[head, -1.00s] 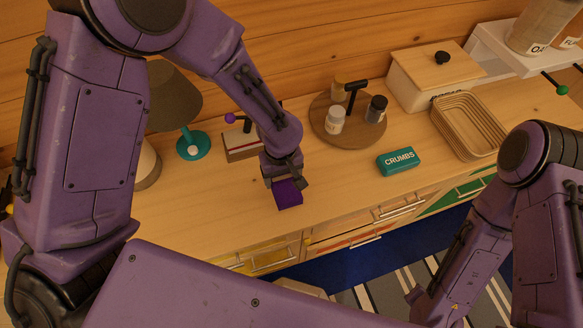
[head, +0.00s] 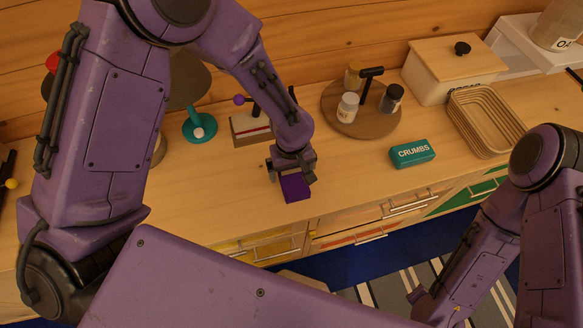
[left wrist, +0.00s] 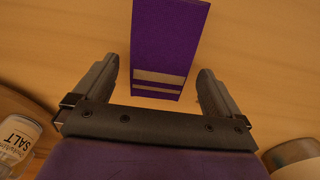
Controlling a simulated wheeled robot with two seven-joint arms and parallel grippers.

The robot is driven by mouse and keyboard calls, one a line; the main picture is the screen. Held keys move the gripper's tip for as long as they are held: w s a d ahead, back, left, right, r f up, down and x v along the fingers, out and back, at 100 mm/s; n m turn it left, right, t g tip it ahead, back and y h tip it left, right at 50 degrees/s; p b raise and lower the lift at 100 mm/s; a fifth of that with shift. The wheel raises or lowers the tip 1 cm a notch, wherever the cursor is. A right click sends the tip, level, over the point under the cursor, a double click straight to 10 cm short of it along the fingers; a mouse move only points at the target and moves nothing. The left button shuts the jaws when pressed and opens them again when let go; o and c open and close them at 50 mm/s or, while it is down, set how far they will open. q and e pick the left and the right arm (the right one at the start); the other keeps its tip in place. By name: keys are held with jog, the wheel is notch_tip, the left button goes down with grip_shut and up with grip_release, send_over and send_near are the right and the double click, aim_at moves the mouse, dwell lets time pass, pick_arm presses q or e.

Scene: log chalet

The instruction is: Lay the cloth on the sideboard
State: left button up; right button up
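The purple cloth (head: 295,187) is a small folded piece over the front part of the wooden sideboard (head: 350,180). In the left wrist view the cloth (left wrist: 168,45) shows as a strip with two pale stripes at its near end. My left gripper (head: 292,173) is just above and behind it. In the left wrist view, the fingers of my left gripper (left wrist: 154,88) are wide apart, with a gap on each side of the cloth. I cannot tell whether the cloth lies fully flat. My right arm is at the lower right; its gripper does not show.
Behind are a round board (head: 345,127) with jars, a lidded bin (head: 440,90) and a basket (head: 485,120). The front strip is clear.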

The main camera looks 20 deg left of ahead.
aim_at(291, 172)
pick_arm(q)
jog(key=shift+r, duration=0.1)
notch_tip(291, 172, up, 12)
dwell(0.4)
jog(key=shift+r, duration=0.1)
